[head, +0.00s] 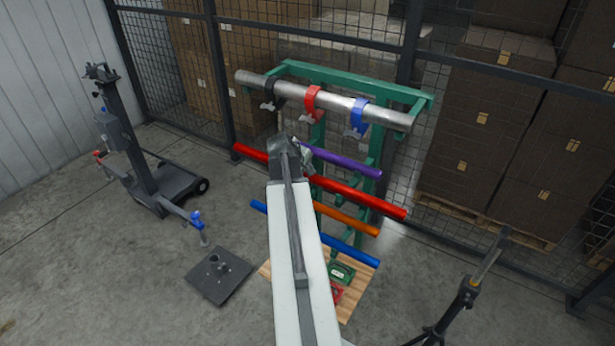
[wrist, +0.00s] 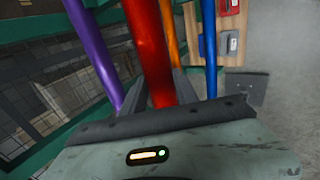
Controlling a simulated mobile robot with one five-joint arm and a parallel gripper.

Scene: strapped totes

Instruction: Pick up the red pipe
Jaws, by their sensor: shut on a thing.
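The red pipe (head: 355,194) is long and lies slantwise across the front of the green rack (head: 421,103). Its middle is hidden behind my arm in the head view. In the wrist view the red pipe (wrist: 150,50) runs between the two dark fingers of my gripper (wrist: 161,92), which is shut on it. In the head view my gripper is mostly hidden by the arm's end. I cannot tell whether the pipe still touches the rack.
A purple pipe (head: 345,163) is above; orange (head: 345,216) and blue (head: 350,248) pipes are below. A grey pipe with straps (head: 385,115) tops the rack. A wheeled stand (head: 165,185) is left, a tripod (head: 463,298) right. Mesh fence and stacked boxes (head: 490,120) are behind.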

